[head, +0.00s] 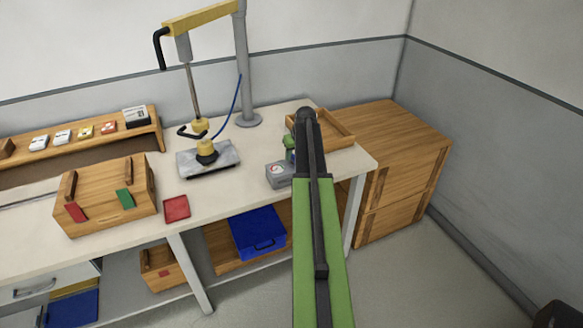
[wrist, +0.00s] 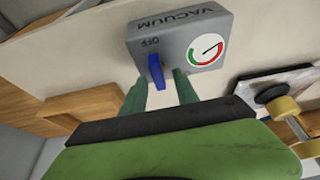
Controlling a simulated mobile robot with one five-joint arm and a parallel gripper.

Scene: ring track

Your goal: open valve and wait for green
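The valve box (wrist: 178,38) is a grey block marked VACUUM and OFF, seen upside down in the wrist view. A blue lever (wrist: 155,71) sticks out from it beside the word OFF. A round gauge (wrist: 206,49) with red and green arcs is on the same face; I cannot tell surely where its needle points. My gripper (wrist: 160,82) is open, its two green fingers apart with the lever between their tips; contact is unclear. In the head view the box (head: 279,174) stands on the bench, and my arm hides part of the gripper.
A wooden tray (head: 338,136) lies behind the box on the bench. A metal plate (head: 190,163) with a yellow and black suction tool stands to the left, under a yellow crane arm (head: 200,17). A wooden crate (head: 110,205) and a red square (head: 176,208) are further left.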

